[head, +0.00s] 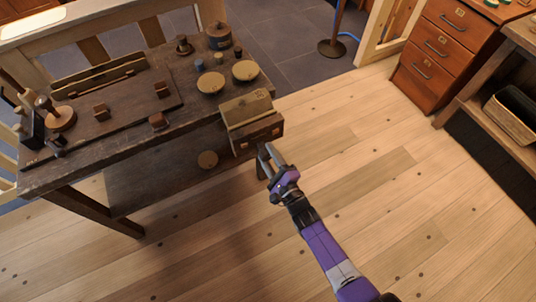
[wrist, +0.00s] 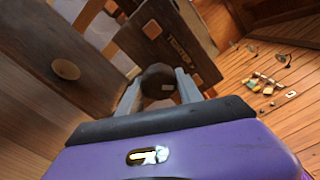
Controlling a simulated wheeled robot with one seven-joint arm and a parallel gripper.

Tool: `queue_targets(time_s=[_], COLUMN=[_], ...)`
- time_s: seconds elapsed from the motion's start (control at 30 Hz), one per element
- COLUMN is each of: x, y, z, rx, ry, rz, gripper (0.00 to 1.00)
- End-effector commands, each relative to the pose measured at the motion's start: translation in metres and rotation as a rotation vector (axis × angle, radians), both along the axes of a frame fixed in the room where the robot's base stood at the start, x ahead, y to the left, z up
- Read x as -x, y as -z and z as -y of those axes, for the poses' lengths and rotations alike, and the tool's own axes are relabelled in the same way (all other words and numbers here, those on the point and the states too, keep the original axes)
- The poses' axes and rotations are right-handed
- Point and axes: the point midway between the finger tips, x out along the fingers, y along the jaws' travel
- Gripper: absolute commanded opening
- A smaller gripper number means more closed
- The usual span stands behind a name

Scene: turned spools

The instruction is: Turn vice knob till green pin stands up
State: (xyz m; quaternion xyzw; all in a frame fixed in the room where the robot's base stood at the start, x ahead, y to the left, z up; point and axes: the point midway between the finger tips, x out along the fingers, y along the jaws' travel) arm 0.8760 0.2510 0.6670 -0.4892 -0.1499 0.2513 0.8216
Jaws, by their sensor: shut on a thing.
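The wooden vice (head: 252,123) is fixed at the right front end of the workbench (head: 130,120). Its lettered face shows in the wrist view (wrist: 172,38). My gripper (head: 268,155) is in front of and just below the vice. In the wrist view, its two grey fingers (wrist: 158,92) stand on either side of a dark round knob (wrist: 158,77), shut on it. A small pale mark shows on the knob. I cannot make out a green pin in either view.
Wooden discs (head: 210,82), a spool (head: 184,45) and wooden blocks lie on the bench top. A drawer cabinet (head: 440,48) stands at the back right. The plank floor (head: 350,150) right of the bench is clear.

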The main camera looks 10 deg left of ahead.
Motion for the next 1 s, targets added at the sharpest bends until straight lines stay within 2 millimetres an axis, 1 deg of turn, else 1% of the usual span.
queue_targets(time_s=[0.03,0.13,0.17,0.2,0.27,0.53,0.67,0.77,1.0], x=[0.004,0.004,0.004,0.004,0.003,0.001,0.005,0.014,0.046], y=[0.006,0.006,0.006,0.006,0.005,0.002,0.0,-0.001,-0.001], z=[0.001,0.001,0.001,0.001,0.001,0.0,0.004,0.011,0.031], rx=[0.003,0.004,0.004,0.004,0.003,0.003,0.002,0.003,0.002], ry=[0.001,0.001,0.001,0.001,0.001,0.0,0.003,0.004,0.005], rz=[-0.01,-0.009,-0.01,-0.009,-0.008,-0.002,-0.003,-0.004,-0.006], gripper=[0.02,0.02,0.46,0.54,0.64,0.64,0.64,0.64,0.64])
